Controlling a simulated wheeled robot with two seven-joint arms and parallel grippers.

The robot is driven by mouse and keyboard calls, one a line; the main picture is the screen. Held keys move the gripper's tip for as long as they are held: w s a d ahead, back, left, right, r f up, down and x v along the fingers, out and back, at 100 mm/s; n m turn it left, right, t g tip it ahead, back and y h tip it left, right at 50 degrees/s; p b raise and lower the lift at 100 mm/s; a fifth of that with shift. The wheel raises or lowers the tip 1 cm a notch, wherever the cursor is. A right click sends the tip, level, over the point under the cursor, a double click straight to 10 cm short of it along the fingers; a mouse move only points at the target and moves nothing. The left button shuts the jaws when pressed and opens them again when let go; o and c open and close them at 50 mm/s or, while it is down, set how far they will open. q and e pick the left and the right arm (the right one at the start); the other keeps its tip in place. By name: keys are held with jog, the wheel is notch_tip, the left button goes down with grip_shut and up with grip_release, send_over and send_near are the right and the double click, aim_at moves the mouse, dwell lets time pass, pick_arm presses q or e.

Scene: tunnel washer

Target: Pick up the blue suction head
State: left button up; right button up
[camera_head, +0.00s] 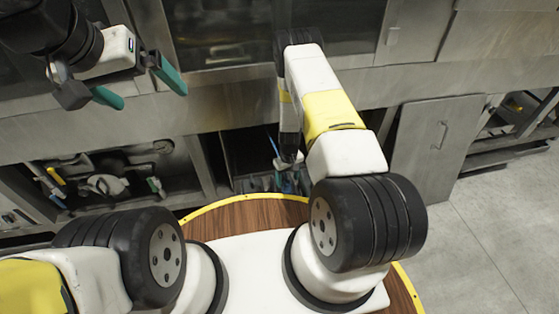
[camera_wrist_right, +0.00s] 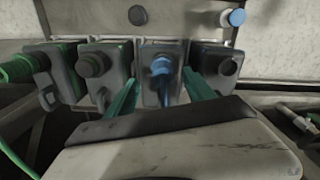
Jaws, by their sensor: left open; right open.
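The blue suction head (camera_wrist_right: 160,68) shows in the right wrist view as a blue fitting on the front of a dark block, in a row of similar blocks. My right gripper (camera_wrist_right: 159,79) is open, with its green fingers on either side of that block and the blue fitting between them. I see a gap to each finger; whether either touches the block is unclear. In the head view my right arm reaches down into a dark cabinet opening, and the gripper there is mostly hidden. My left gripper (camera_head: 138,86) is open and empty, at the upper left before the steel front.
A blue round cap (camera_wrist_right: 237,17) sits on the panel behind the blocks. A green hose (camera_wrist_right: 20,68) runs at the left. Open shelves (camera_head: 105,180) with tools stand at the left, a steel door (camera_head: 432,150) at the right. The grey floor (camera_head: 490,230) is clear.

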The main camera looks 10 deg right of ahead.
aim_at(286, 189)
jog(key=f, duration=0.5)
jog(key=shift+a, duration=0.2)
grip_shut()
